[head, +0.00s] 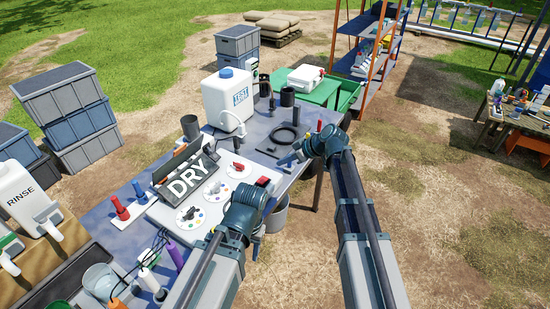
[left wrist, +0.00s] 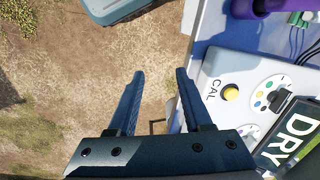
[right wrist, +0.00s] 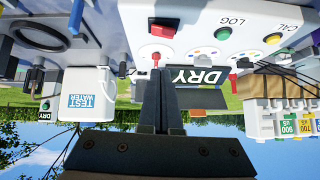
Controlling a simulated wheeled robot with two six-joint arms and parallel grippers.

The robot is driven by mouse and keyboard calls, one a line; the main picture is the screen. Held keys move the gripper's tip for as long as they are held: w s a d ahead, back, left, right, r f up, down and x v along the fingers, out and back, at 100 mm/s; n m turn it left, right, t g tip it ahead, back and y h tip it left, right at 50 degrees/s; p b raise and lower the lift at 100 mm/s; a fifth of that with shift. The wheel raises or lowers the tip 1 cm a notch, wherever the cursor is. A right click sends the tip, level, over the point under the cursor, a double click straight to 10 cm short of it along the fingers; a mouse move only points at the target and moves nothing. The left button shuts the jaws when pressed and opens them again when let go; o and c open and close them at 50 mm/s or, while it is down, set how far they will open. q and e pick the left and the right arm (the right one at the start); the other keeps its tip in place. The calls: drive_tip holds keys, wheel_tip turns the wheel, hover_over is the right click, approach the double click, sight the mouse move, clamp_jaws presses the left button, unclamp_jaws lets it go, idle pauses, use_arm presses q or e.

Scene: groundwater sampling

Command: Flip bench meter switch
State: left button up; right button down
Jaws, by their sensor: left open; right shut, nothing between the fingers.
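The bench meter (head: 160,215) is a pale panel on the blue bench with coloured dials and a dark stand bearing a DRY sign (head: 190,178). In the right wrist view, which looks upside down, its pale face (right wrist: 200,22) shows LOG and CAL buttons and a small red switch (right wrist: 155,60). My right gripper (right wrist: 160,76) is shut and empty, its tips close to the red switch; I cannot tell whether they touch. In the head view it (head: 283,162) is at the meter's right end. My left gripper (left wrist: 158,78) is open and empty beside the meter's edge, over bare ground.
A bucket (head: 277,215) is below the bench's right edge.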

use_arm(q)
drive_tip(key=shift+r, duration=0.4)
use_arm(e)
drive_tip(key=shift+s+d+r, duration=0.25)
drive_tip(key=shift+d+r, duration=0.1)
drive_tip(key=shift+r, duration=0.15)
use_arm(q)
drive_tip(key=shift+c, duration=0.2)
